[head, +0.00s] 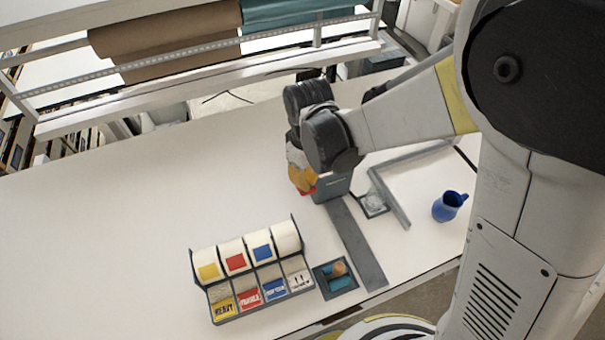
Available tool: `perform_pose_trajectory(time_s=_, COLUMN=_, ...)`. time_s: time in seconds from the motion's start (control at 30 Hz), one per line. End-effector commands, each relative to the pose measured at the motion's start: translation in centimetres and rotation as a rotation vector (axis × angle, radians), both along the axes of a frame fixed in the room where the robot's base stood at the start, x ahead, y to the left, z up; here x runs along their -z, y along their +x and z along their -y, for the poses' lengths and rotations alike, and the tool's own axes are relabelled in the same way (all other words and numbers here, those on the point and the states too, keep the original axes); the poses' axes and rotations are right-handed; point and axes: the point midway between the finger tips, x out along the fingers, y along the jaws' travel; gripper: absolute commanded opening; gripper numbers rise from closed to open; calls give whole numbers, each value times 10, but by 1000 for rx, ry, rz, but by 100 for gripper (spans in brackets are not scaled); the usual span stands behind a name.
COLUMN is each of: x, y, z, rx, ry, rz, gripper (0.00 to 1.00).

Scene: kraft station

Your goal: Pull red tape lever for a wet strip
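A dark grey box with small lettering, which looks like the tape dispenser (334,188), stands on the white table beneath my wrist. A small red part (309,191), perhaps the tape lever, shows low at its left side, close to yellow-orange parts. My gripper (299,172) is at the dispenser's left side, pointing down. My wrist and arm cover much of both. The fingertips are too small and hidden to tell whether they are open or touch the lever. No wet strip can be made out.
A label rack (223,293) with several rolls stands at the front, beside a small dark tray (335,278). A grey strip (357,244) runs along the table. A blue jug (449,206) stands right. Paper rolls (165,42) hang behind. The left table is clear.

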Motion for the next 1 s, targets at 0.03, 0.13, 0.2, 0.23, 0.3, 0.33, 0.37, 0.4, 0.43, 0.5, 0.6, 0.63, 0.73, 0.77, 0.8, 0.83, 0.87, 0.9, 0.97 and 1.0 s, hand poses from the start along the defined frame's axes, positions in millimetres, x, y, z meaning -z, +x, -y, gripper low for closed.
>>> perform_pose_trajectory(time_s=0.03, x=6, y=0, z=0, rx=0, ry=0, rz=0, gripper=0)
perform_pose_trajectory(time_s=0.13, x=12, y=0, z=0, rx=0, ry=0, rz=0, gripper=0)
perform_pose_trajectory(time_s=0.2, x=16, y=0, z=0, rx=0, ry=0, rz=0, gripper=0)
perform_pose_trajectory(time_s=0.23, x=17, y=0, z=0, rx=0, ry=0, rz=0, gripper=0)
perform_pose_trajectory(time_s=0.3, x=19, y=0, z=0, rx=0, ry=0, rz=0, gripper=0)
perform_pose_trajectory(time_s=0.33, x=19, y=0, z=0, rx=0, ry=0, rz=0, gripper=0)
perform_pose_trajectory(time_s=0.37, x=19, y=0, z=0, rx=0, ry=0, rz=0, gripper=0)
perform_pose_trajectory(time_s=0.4, x=19, y=0, z=0, rx=0, ry=0, rz=0, gripper=0)
perform_pose_trajectory(time_s=0.43, x=18, y=0, z=0, rx=0, ry=0, rz=0, gripper=0)
perform_pose_trajectory(time_s=0.5, x=18, y=0, z=0, rx=0, ry=0, rz=0, gripper=0)
perform_pose_trajectory(time_s=0.6, x=18, y=0, z=0, rx=0, ry=0, rz=0, gripper=0)
perform_pose_trajectory(time_s=0.63, x=18, y=0, z=0, rx=0, ry=0, rz=0, gripper=0)
perform_pose_trajectory(time_s=0.73, x=21, y=0, z=0, rx=0, ry=0, rz=0, gripper=0)
perform_pose_trajectory(time_s=0.77, x=22, y=0, z=0, rx=0, ry=0, rz=0, gripper=0)
perform_pose_trajectory(time_s=0.8, x=25, y=0, z=0, rx=0, ry=0, rz=0, gripper=0)
perform_pose_trajectory(time_s=0.83, x=26, y=0, z=0, rx=0, ry=0, rz=0, gripper=0)
perform_pose_trajectory(time_s=0.87, x=28, y=0, z=0, rx=0, ry=0, rz=0, gripper=0)
perform_pose_trajectory(time_s=0.9, x=31, y=0, z=0, rx=0, ry=0, rz=0, gripper=0)
perform_pose_trajectory(time_s=0.97, x=35, y=0, z=0, rx=0, ry=0, rz=0, gripper=0)
perform_pose_trajectory(time_s=1.0, x=38, y=0, z=0, rx=0, ry=0, rz=0, gripper=0)
